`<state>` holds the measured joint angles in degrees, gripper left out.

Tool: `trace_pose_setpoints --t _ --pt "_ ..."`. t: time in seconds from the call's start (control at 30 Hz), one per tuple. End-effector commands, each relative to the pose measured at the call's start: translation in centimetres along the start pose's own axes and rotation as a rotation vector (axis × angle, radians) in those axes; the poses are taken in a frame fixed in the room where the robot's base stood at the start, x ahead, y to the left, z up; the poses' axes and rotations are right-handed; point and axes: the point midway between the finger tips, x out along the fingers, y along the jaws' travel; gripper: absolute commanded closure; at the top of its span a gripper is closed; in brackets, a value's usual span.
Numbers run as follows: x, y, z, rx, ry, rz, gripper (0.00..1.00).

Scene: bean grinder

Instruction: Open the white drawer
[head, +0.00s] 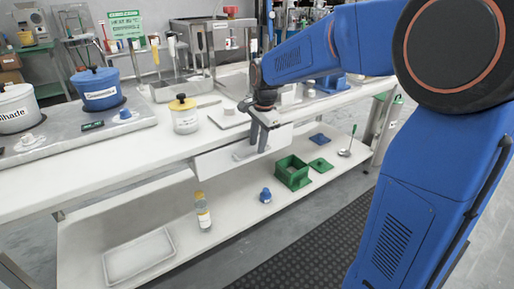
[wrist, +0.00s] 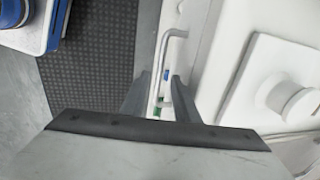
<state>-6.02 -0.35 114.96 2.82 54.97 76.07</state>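The white drawer (head: 215,163) is set under the front edge of the white table, and its front looks flush or nearly so with that edge. My gripper (head: 262,148) is at the drawer front, pointing down, and covers part of it. In the wrist view, the drawer's grey bar handle (wrist: 166,55) runs down between my two fingers. My gripper (wrist: 160,95) is open there, with a finger on each side of the bar and visible gaps. The lower end of the handle is partly hidden by my gripper body.
On the tabletop stand a yellow-lidded jar (head: 185,118) and a white square piece with a knob (wrist: 290,95). A lower shelf holds a green box (head: 292,173), a blue item (head: 265,195) and a bottle (head: 203,212). Dark floor mat (wrist: 100,60) lies clear in front.

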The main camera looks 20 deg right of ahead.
Motion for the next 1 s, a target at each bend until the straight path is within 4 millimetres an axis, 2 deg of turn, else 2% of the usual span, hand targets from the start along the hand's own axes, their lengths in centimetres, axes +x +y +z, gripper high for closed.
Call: trace_pose_setpoints --t 0.2,0.57,0.7,1.0 --pt "2.0 0.0 0.0 0.0 0.0 0.001 0.72" --pt "2.4 0.0 0.0 0.0 0.0 0.0 0.72" --pt "2.4 0.0 0.0 0.0 0.0 0.0 1.0" --pt "2.4 0.0 0.0 0.0 0.0 0.0 1.0"
